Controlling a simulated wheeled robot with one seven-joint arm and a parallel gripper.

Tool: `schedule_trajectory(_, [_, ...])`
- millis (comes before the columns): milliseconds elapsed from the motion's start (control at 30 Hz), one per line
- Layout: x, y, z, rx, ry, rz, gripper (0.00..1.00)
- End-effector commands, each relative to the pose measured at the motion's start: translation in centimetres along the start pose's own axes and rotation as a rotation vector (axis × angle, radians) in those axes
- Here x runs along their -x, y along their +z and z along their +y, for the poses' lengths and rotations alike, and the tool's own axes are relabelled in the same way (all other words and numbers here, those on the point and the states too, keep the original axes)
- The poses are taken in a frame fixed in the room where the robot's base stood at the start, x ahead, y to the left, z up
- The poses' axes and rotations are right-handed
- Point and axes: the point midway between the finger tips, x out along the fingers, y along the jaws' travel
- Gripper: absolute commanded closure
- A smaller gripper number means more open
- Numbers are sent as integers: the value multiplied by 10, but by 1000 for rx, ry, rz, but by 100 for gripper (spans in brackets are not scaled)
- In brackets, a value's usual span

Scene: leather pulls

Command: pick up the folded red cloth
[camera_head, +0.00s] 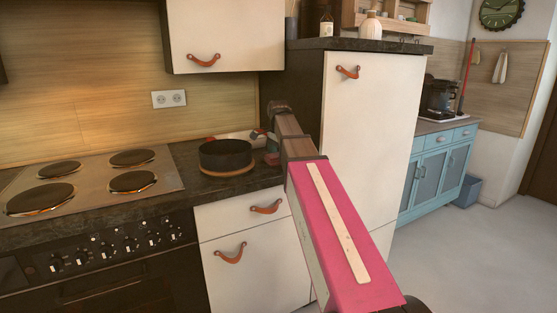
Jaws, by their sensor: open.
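My gripper (264,143) is small in the head view, at the far end of my pink arm, low over the counter just right of the black pot. It is open. A small red patch (272,158) shows on the counter side, right beside the pot and under my gripper. It may be the folded red cloth, but it is too small and too covered by my arm to be sure. I cannot tell whether my gripper touches it. A pale item with reddish parts (232,135) lies behind the pot, partly hidden.
The black pot (226,155) stands on a round wooden board close to my gripper. A stove (90,185) with several hotplates is to the left. A tall white cabinet (365,130) stands close on the right of my arm. The floor at right is clear.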

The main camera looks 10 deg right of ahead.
Motion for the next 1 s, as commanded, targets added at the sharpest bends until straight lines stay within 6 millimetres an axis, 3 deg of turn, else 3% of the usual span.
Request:
schedule_trajectory(300, [-8,0,0,0,0,0,4])
schedule_trajectory(467, [-8,0,0,0,0,0,54])
schedule_trajectory(800, [-5,0,0,0,0,0,54])
schedule_trajectory(1000, [18,0,-1,0,-1,0,54])
